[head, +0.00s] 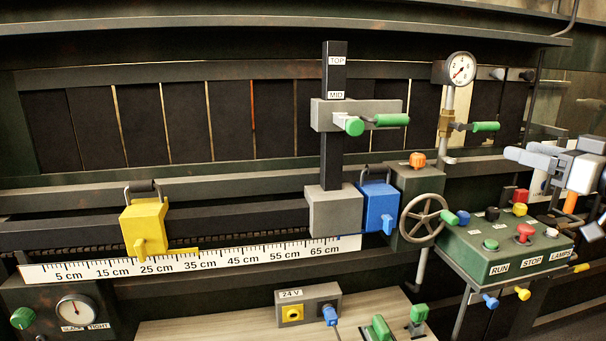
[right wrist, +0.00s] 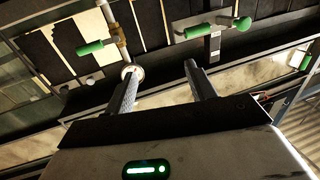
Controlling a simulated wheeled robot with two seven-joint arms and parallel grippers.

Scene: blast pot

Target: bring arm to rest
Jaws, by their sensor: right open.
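My right gripper (head: 522,152) is at the right of the head view, its grey fingers pointing left, above and behind the green control box (head: 500,250). In the right wrist view its two dark fingers (right wrist: 160,70) stand apart with nothing between them, so it is open and empty. It appears clear of the gauge pipe (head: 447,105) and its green valve lever (head: 485,126). My left gripper is in neither view.
A slide post (head: 334,70) with a green-handled clamp stands mid-picture. A yellow block (head: 145,228) and a blue block (head: 379,206) sit along the ruler rail (head: 200,262). A handwheel (head: 423,218) stands left of the control box. A 24 V box (head: 308,303) is lower down.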

